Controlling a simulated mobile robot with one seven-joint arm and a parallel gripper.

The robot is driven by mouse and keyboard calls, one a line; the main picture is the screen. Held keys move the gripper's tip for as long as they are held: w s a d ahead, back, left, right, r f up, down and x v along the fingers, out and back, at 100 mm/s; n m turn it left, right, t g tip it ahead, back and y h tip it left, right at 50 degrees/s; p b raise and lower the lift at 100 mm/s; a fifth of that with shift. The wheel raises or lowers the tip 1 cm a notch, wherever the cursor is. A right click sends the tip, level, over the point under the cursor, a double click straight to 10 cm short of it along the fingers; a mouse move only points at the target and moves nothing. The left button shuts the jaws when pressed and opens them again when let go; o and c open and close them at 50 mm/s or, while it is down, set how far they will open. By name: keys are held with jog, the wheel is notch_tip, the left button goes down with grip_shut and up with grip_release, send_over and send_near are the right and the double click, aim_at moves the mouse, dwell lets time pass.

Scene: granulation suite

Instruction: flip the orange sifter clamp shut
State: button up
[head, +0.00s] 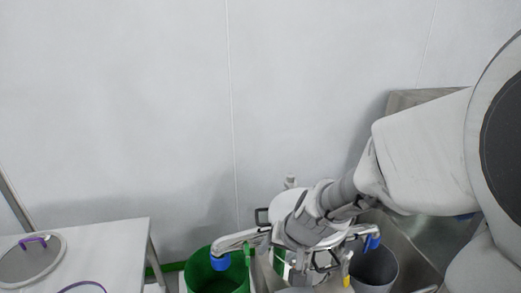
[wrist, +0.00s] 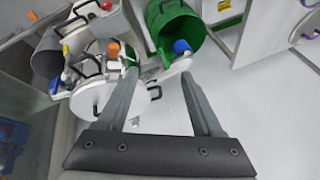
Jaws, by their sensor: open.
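In the wrist view, an orange block-like part, likely the sifter clamp (wrist: 113,48), stands up on the sifter (wrist: 95,98), a pale round machine with black handles. Whether the clamp is open or shut is too small to tell. My gripper (wrist: 158,76) is open and empty, its two grey fingers spread wide. The left finger overlaps the sifter's right side in the picture, below and right of the orange part; contact cannot be told. In the head view my arm covers much of the sifter (head: 285,203), and I cannot make out the clamp there.
A green bin (wrist: 160,38) stands beside the sifter, with a blue-ended chute (wrist: 182,47) over it. A grey bin (head: 374,268) is on the other side. A white table (head: 118,240) with a round lid-like disc (head: 28,268) is at left. The floor (wrist: 165,112) between my fingers is clear.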

jog(key=w+d+f+h+b, duration=0.1)
jog(key=w+d+f, duration=0.1)
jog(key=f, duration=0.5)
jog(key=w+d+f+m+h+b, duration=0.1)
jog(key=w+d+f+b, duration=0.1)
jog(key=f, duration=0.4)
jog(key=w+d+f+h+b, duration=0.2)
jog(key=w+d+f, duration=0.1)
jog(key=f, duration=0.4)
jog(key=shift+w+d+f+m, duration=0.1)
jog(key=shift+w+f+m, duration=0.3)
jog(key=shift+w, duration=0.2)
jog(key=shift+c, duration=0.3)
grip_shut()
dwell(0.6)
